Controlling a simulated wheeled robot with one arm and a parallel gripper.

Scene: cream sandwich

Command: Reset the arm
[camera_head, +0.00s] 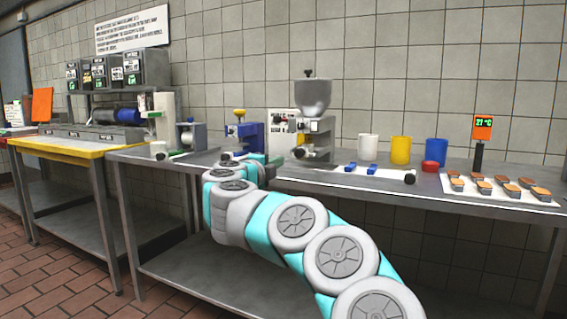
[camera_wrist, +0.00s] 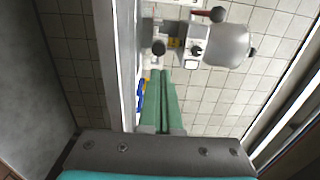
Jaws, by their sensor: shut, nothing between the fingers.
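My arm reaches from the bottom right of the head view to the front edge of the steel table (camera_head: 150,156). My gripper (camera_head: 250,157) is at its far end, small and partly hidden by the wrist. In the wrist view my gripper (camera_wrist: 163,74) shows two green fingers lying side by side, shut and empty. They point toward a grey machine with a hopper (camera_head: 312,98), which also shows turned sideways in the wrist view (camera_wrist: 228,45). I cannot tell the distance between the fingertips and the machine.
Right of the machine stand white (camera_head: 368,147), yellow (camera_head: 401,150) and blue (camera_head: 436,152) cups, a red lid (camera_head: 430,166) and a white tray (camera_head: 540,201) with several small filled pieces. A blue device (camera_head: 246,134) stands left of the machine. A yellow-edged table (camera_head: 70,151) is further left.

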